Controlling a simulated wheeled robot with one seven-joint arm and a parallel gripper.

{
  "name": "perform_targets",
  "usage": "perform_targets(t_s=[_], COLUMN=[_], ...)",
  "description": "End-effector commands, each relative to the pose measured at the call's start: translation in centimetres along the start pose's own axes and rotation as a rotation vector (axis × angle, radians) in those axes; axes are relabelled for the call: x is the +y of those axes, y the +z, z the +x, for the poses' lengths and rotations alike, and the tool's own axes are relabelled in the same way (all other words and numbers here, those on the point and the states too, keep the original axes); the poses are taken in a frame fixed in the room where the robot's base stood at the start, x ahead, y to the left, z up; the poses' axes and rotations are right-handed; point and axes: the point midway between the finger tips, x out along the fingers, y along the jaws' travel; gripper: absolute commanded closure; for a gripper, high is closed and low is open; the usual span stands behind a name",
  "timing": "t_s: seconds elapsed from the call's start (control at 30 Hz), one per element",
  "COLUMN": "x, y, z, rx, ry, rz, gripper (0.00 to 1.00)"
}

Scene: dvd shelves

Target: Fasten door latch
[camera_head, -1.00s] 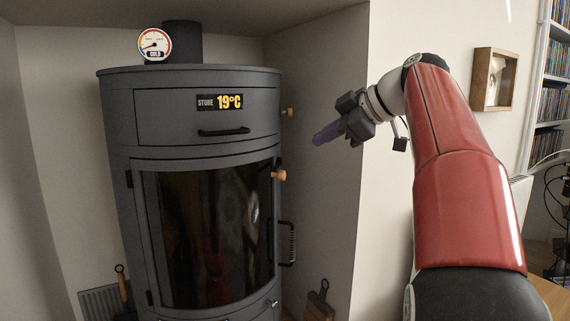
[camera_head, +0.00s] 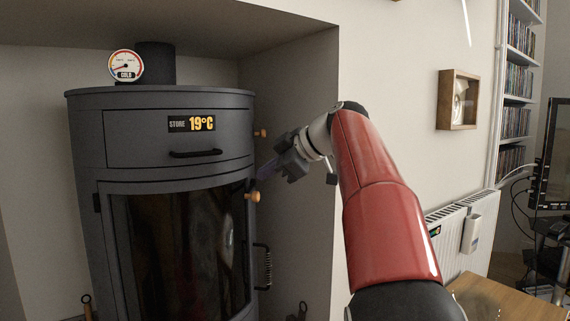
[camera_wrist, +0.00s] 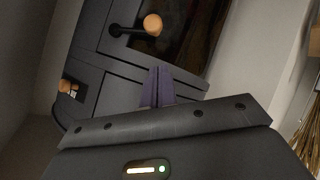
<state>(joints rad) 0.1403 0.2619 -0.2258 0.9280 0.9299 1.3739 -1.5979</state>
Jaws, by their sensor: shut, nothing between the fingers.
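The grey stove (camera_head: 90,185) stands in the recess at left, with its glass door (camera_head: 185,250) flush with the front. The door latch is a dark lever with a wooden knob (camera_head: 252,197) at the door's upper right edge; the knob also shows at the top of the wrist view (camera_wrist: 153,25). My gripper (camera_head: 264,175) is shut and empty, just right of the stove and slightly above the latch knob, apart from it. In the wrist view the purple fingertips (camera_wrist: 158,74) are together, below the latch knob in the picture. Whether the latch is engaged I cannot tell.
A second wooden knob (camera_head: 261,133) sits higher, beside the drawer (camera_head: 180,137) with its black handle. A coiled door handle (camera_head: 265,268) sticks out below the latch. The recess wall (camera_head: 310,150) is close on the right. A wooden table (camera_head: 495,297) stands at lower right.

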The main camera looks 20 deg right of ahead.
Motion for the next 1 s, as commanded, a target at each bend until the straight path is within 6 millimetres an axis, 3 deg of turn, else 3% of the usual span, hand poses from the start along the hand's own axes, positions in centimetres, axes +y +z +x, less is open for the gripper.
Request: perform_targets(t_s=[0.1,0.3,1.0], x=[-0.1,0.0,-0.3], y=[0.7,2.4,3.3], z=[2.2,3.8,4.7], rx=[-0.002,-0.001,0.0], ry=[-0.002,0.001,0.022], rz=[0.003,0.001,-0.027], gripper=[1.0,1.0,1.0])
